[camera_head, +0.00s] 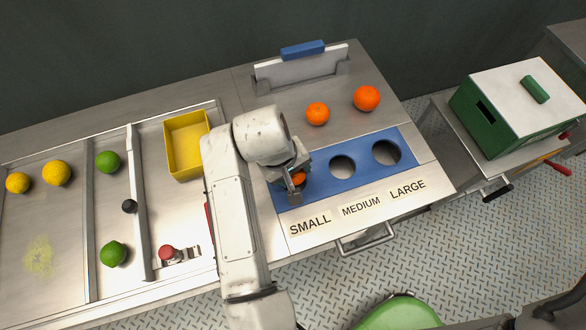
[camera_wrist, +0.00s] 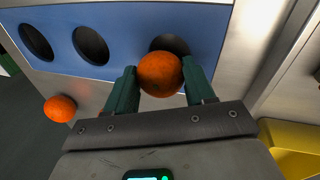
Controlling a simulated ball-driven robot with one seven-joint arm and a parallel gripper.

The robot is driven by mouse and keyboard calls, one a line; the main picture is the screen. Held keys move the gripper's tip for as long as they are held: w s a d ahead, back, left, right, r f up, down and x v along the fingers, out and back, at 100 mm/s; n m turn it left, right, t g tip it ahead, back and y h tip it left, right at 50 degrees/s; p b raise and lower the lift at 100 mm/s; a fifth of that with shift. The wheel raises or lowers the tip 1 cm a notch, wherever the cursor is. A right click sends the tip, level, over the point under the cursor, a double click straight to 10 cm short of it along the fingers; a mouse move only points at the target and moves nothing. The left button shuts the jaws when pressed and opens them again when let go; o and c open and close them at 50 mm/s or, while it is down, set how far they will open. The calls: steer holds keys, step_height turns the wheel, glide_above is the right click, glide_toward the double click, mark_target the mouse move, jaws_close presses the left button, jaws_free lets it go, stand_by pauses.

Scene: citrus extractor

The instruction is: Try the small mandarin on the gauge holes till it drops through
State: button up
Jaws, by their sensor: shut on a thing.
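My gripper (camera_head: 295,184) is over the left end of the blue gauge board (camera_head: 317,188), at the hole above the SMALL label (camera_head: 310,224). In the wrist view, its green fingers (camera_wrist: 159,72) are shut on the small orange mandarin (camera_wrist: 160,75). The mandarin also shows partly in the head view (camera_head: 298,179). In the wrist view, the small hole (camera_wrist: 171,43) shows partly behind the mandarin; whether they touch I cannot tell. The medium hole (camera_head: 342,166) and large hole (camera_head: 386,153) are empty.
Two more orange fruits, one smaller (camera_head: 317,113) and one larger (camera_head: 366,98), lie behind the board. A yellow bin (camera_head: 171,150) stands left of my arm. Lemons and limes lie in the left tray. A green box (camera_head: 490,125) stands at right.

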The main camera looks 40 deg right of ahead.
steer(key=shift+f, duration=0.2)
steer(key=shift+f+b, duration=0.35)
steer(key=shift+b, duration=0.05)
steer(key=shift+f+b, duration=0.45)
steer(key=shift+f, duration=0.2)
steer(key=o, duration=1.1)
steer(key=shift+o, duration=0.2)
steer(key=b+v, duration=0.1)
steer(key=v, duration=0.9)
steer(key=shift+r, duration=0.4)
steer(key=shift+a, duration=0.1)
